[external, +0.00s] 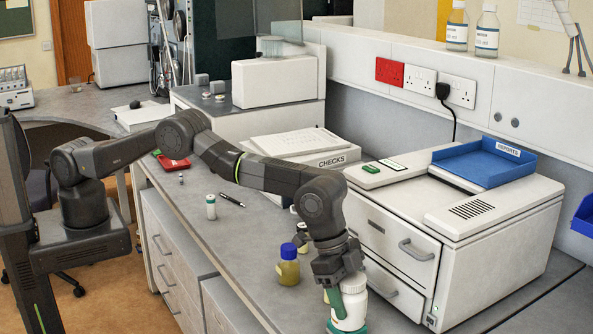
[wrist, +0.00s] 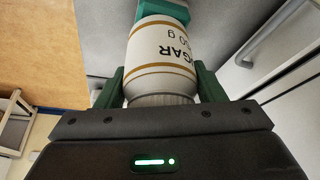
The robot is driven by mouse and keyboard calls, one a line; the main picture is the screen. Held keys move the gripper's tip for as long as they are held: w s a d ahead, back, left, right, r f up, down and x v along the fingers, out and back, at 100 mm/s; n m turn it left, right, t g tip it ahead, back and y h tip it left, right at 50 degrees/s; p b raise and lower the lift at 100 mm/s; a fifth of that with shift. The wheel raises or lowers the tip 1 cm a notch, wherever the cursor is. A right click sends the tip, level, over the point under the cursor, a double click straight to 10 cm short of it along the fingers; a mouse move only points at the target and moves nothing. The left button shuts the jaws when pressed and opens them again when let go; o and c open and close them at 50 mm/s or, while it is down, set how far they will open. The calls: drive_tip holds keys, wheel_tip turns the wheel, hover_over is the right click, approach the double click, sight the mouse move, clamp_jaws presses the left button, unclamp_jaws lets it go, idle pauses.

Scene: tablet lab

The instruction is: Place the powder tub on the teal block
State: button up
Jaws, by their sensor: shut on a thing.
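In the wrist view the tub (wrist: 158,62) has tan bands and a partly visible label ending "GAR". My gripper (external: 342,287) is shut on it near the lid, with the green fingers on either side in the wrist view (wrist: 160,90). The teal block (external: 345,328) shows just under the tub's bottom, and at the top edge of the wrist view (wrist: 178,5). Most of the block is hidden by the tub. I cannot tell whether they touch.
A bottle with yellow contents and a blue cap (external: 288,265) stands left of my gripper, with other small containers partly hidden behind the arm. A white drawer cabinet (external: 455,245) stands close on the right.

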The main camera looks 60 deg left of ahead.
drive_tip(key=o, duration=1.2)
drive_tip(key=shift+f, duration=0.15)
drive_tip(key=shift+r, duration=0.35)
drive_tip(key=b+v, duration=0.3)
drive_tip(key=v, duration=0.8)
drive_tip(key=shift+a+r, duration=0.15)
drive_tip(key=shift+r, duration=0.2)
